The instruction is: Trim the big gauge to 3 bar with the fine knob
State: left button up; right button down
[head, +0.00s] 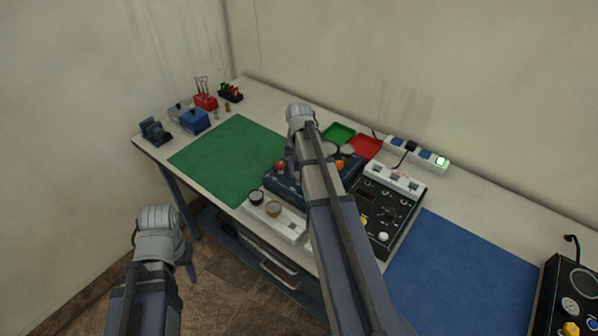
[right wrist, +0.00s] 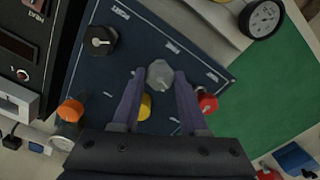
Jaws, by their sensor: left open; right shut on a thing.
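The dark blue trainer panel (right wrist: 125,75) fills the middle of the right wrist view and also shows in the head view (head: 277,187), partly behind my right arm. My right gripper (right wrist: 160,78) is shut on a grey faceted knob (right wrist: 160,72) on this panel, one finger on each side. A white-faced round gauge (right wrist: 263,18) lies beyond the panel's edge; its reading is too small to tell.
Other knobs sit around the grey one: black (right wrist: 100,40), yellow (right wrist: 145,106), red (right wrist: 207,100) and orange (right wrist: 70,110). A black instrument box (head: 386,212) stands right of the panel. A green mat (head: 225,160) and a blue mat (head: 460,275) are clear.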

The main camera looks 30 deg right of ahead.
aim_at(299, 174)
jog(key=n, duration=0.3)
dwell(0.4)
jog(key=shift+c, duration=2.1)
grip_release()
jog(key=shift+r, duration=0.1)
notch_tip(299, 174, up, 8)
jog(key=p, duration=0.8)
jog(key=shift+f, duration=0.2)
